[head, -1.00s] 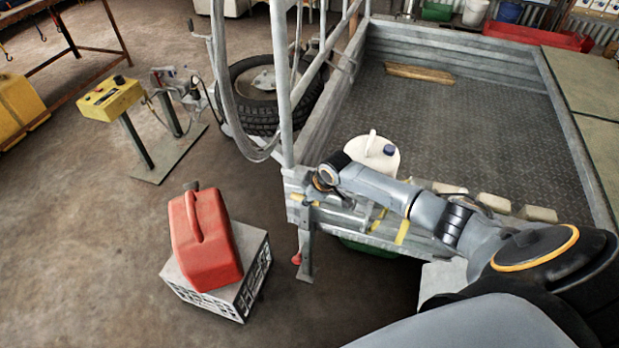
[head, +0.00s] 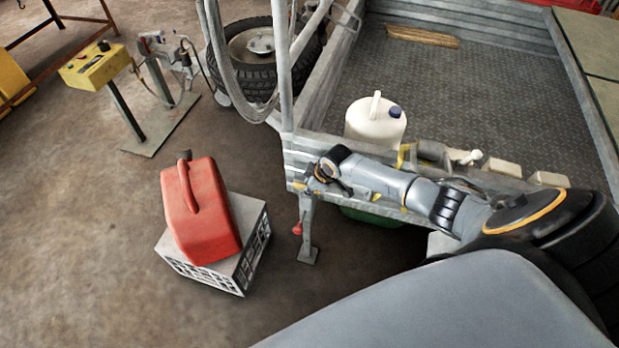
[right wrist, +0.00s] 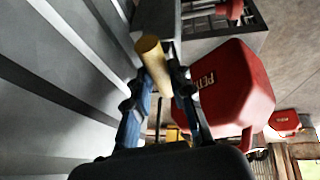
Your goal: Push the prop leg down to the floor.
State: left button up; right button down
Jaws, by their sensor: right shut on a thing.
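The prop leg (head: 305,232) is a grey metal post with a flat foot plate, below the near left corner of the trailer in the head view. A red knob (head: 297,228) sits on its side. The foot is close to the floor; I cannot tell whether it touches. My right gripper (head: 312,181) is at the trailer corner above the leg. In the right wrist view its blue-padded fingers (right wrist: 157,84) are shut on a yellow cylindrical handle (right wrist: 151,50), seemingly the leg's grip. How the handle joins the leg is hidden. My left gripper is out of view.
A red fuel can (head: 203,215) stands on a grey crate (head: 248,218) left of the leg. A white jug (head: 375,128) stands in the trailer bed (head: 460,95). A spare wheel (head: 258,75) and a yellow box on a stand (head: 95,66) are farther back. The floor between is clear.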

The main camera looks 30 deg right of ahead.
jog(key=c, duration=1.3)
grip_release()
jog(key=shift+s+f, duration=0.15)
jog(key=shift+f, duration=0.1)
jog(key=shift+o, duration=0.7)
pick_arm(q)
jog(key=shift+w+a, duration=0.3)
pick_arm(e)
jog(key=v, duration=1.2)
jog(key=shift+f, duration=0.15)
